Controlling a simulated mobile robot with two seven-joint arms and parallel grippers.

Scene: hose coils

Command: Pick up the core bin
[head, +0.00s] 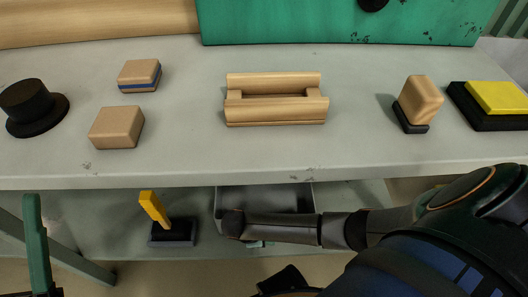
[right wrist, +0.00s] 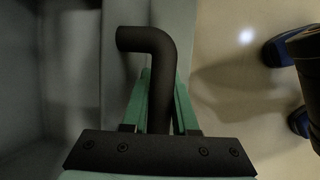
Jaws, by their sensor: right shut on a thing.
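The core bin, a grey open tray (head: 265,198), sits on the lower shelf below the bench's front edge, partly hidden by my right arm. In the right wrist view its grey wall (right wrist: 118,80) runs along the left of the fingers. In the head view my right gripper is mostly hidden under the wrist. A green finger of my left gripper (head: 35,232) stands at the lower left, empty-looking, only partly in view.
The bench top (head: 190,140) above carries a wooden cradle (head: 276,115), several blocks, a black hat-shaped part (head: 34,105) and a yellow-topped pad (head: 497,97). A yellow-handled tool (head: 153,208) stands left of the bin. Open floor (right wrist: 225,110) lies right of the gripper.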

